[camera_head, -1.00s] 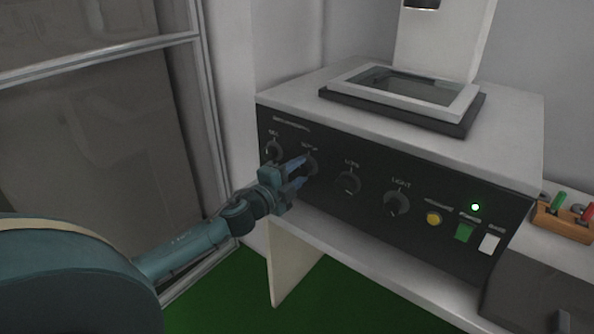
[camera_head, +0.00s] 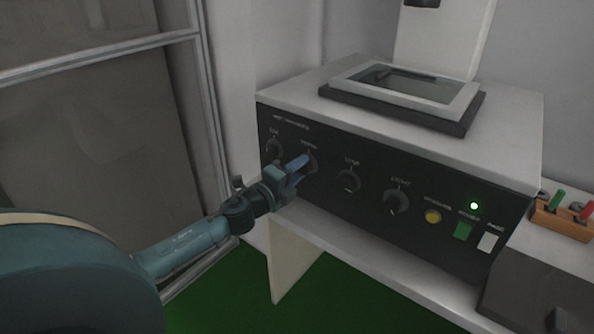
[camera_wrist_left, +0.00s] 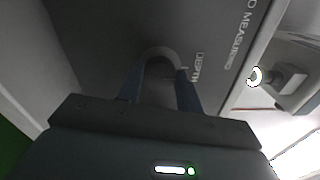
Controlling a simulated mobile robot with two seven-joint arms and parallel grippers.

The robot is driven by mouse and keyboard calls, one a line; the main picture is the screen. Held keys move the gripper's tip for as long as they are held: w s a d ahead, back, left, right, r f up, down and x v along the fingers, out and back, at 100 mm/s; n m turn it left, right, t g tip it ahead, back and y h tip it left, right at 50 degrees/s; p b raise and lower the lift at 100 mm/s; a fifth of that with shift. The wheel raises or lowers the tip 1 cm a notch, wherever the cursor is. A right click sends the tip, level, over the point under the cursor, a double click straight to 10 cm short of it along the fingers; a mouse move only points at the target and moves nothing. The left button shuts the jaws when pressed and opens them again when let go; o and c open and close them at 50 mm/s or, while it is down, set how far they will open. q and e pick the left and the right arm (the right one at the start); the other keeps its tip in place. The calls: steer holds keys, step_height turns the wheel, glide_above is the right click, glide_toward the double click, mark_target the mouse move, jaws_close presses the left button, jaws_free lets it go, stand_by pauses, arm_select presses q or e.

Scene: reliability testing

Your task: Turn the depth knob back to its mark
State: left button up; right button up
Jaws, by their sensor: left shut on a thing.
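The depth knob (camera_head: 311,163) is a dark round knob, second from the left on the machine's black front panel. It also shows in the left wrist view (camera_wrist_left: 160,62), with the label "DEPTH" beside it. My left gripper (camera_head: 303,165) is shut on this knob; its two blue fingers (camera_wrist_left: 160,90) lie on either side of it in the wrist view. A small light mark shows near the knob's edge in the wrist view, but its exact alignment is hard to tell. My right gripper is not in view.
Other dark knobs sit on the panel: one at the left (camera_head: 274,147) and two to the right (camera_head: 348,181) (camera_head: 397,201). Further right are a yellow button (camera_head: 433,216), a green switch (camera_head: 463,231) and a white switch (camera_head: 488,242). A wooden rack (camera_head: 562,222) stands at the far right.

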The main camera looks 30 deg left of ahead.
arm_select(q)
steer(key=o, duration=1)
steer(key=s, duration=0.8)
steer(key=s+a+b, duration=0.1)
steer(key=s, duration=0.4)
steer(key=shift+s, duration=0.1)
